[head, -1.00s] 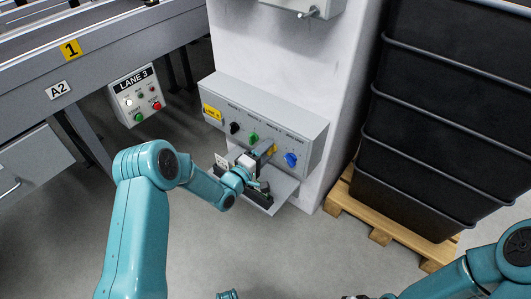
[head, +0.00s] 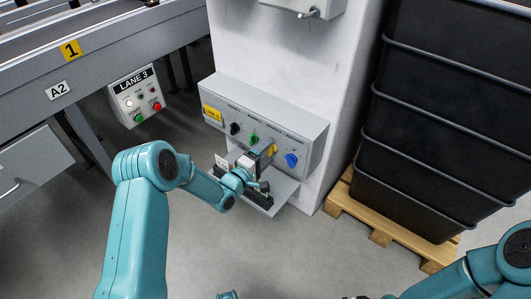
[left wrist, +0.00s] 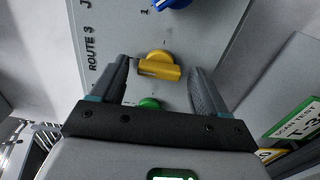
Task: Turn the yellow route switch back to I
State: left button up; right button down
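The yellow route switch (head: 273,149) is a knob on the sloped grey control box, between a green knob (head: 253,138) and a blue knob (head: 291,160). In the left wrist view the yellow switch (left wrist: 158,66) shows its bar lying nearly crosswise in the picture. My left gripper (head: 264,155) is at the front of the box. Its fingers (left wrist: 158,75) are spread on either side of the yellow switch, with visible gaps to it. The I mark at this switch is too small to read.
A black knob (head: 234,128) sits left on the same box. A small shelf (head: 285,190) juts out below it. A LANE 3 button box (head: 136,96) hangs at left. Stacked black crates (head: 430,130) stand on a wooden pallet (head: 380,220) at right.

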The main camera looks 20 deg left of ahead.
pick_arm(q)
jog(key=p+v, duration=0.4)
jog(key=v, duration=1.2)
jog(key=shift+s, duration=0.2)
